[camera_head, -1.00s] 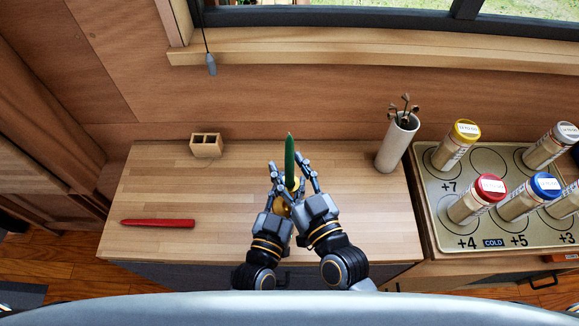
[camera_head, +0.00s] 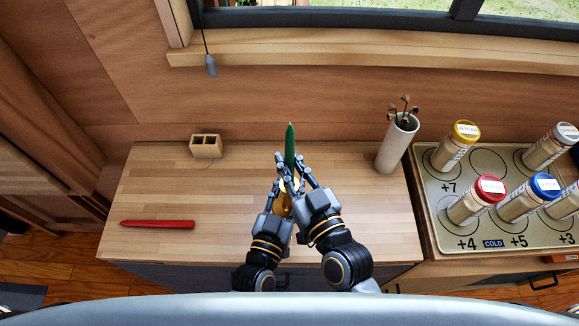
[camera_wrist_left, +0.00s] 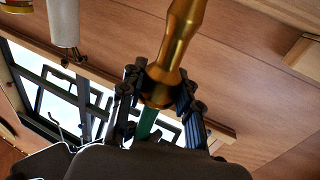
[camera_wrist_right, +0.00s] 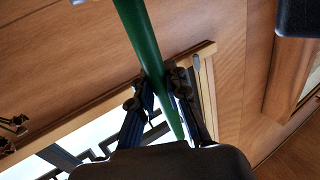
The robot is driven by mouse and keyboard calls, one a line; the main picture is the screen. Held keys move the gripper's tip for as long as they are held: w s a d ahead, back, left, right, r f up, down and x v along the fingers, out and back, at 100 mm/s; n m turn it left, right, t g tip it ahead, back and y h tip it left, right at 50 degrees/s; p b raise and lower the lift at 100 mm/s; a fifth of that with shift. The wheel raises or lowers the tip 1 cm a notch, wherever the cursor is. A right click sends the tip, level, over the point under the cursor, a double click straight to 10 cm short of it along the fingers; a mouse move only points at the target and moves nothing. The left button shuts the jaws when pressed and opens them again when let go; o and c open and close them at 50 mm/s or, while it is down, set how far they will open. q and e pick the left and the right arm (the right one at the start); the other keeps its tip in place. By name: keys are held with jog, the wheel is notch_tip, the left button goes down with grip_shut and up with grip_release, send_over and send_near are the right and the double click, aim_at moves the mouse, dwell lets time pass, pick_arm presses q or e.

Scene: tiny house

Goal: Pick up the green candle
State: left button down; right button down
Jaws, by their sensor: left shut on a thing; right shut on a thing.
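The green candle (camera_head: 290,147) stands nearly upright above the table in the head view, tip up. My right gripper (camera_head: 298,170) is shut on it. The right wrist view shows the candle (camera_wrist_right: 142,45) running between the fingers (camera_wrist_right: 163,92). My left gripper (camera_head: 282,187), just below, is shut on a gold candle holder (camera_head: 285,205). In the left wrist view the holder (camera_wrist_left: 178,45) sits between the fingers (camera_wrist_left: 160,95), with green candle (camera_wrist_left: 146,124) showing beyond its cup. The fingers hide the joint, so I cannot tell whether candle and holder touch.
A red candle (camera_head: 157,224) lies on the wooden table (camera_head: 230,245) at left. The table's left middle is clear.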

jog(key=v, duration=1.8)
jog(key=shift+r, duration=0.35)
pick_arm(q)
jog(key=c, duration=0.9)
grip_release()
jog(key=shift+o, duration=0.2)
jog(key=v, duration=1.2)
